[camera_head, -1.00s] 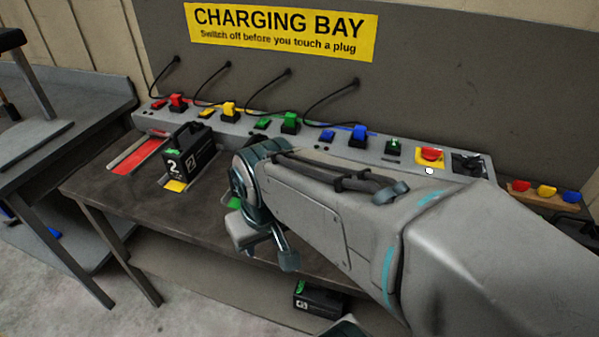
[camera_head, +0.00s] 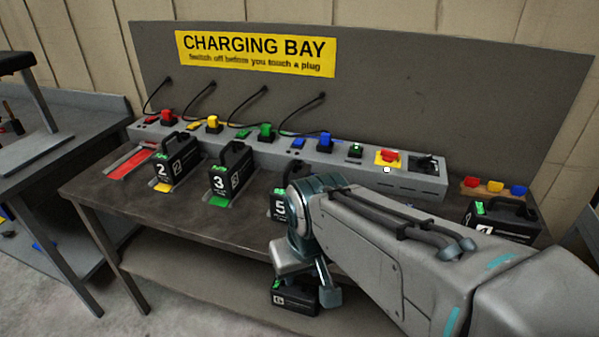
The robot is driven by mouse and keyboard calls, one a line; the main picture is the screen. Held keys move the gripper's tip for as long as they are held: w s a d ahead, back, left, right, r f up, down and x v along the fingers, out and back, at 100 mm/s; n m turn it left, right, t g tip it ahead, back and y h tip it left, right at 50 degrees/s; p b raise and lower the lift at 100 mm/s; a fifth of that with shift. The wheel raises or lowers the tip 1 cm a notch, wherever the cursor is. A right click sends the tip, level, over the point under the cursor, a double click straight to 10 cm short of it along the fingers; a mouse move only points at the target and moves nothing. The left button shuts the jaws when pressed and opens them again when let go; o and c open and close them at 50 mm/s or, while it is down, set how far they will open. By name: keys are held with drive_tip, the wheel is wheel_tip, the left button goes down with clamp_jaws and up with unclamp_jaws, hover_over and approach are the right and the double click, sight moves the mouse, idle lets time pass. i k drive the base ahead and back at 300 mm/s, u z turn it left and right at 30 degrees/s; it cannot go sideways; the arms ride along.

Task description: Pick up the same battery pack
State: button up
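Several black battery packs with green markings and top handles are in the head view. Pack 2 (camera_head: 172,168) stands on a yellow pad and pack 3 (camera_head: 226,180) on a green pad. Pack 5 (camera_head: 278,205) is partly hidden behind my arm. Another pack (camera_head: 293,298) is low down below the bench top, its upper part hidden by my gripper. One more pack (camera_head: 505,220) stands at the far right. My gripper (camera_head: 309,277) points down in front of the bench edge, its fingers apart. I see nothing between them, and contact with the low pack cannot be told.
The charging rail (camera_head: 245,147) with coloured plugs and switches runs along the back of the bench (camera_head: 130,205) under a yellow sign (camera_head: 255,54). A red pad (camera_head: 131,162) at the left is bare. Another table (camera_head: 50,150) stands at the left.

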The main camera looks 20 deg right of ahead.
sight(296, 170)
drive_tip(key=z, duration=0.3)
drive_tip(key=i, duration=0.5)
drive_tip(key=k, duration=0.5)
drive_tip(key=u, duration=1.25)
drive_tip(key=i, duration=1.15)
drive_tip(key=z, duration=2.25)
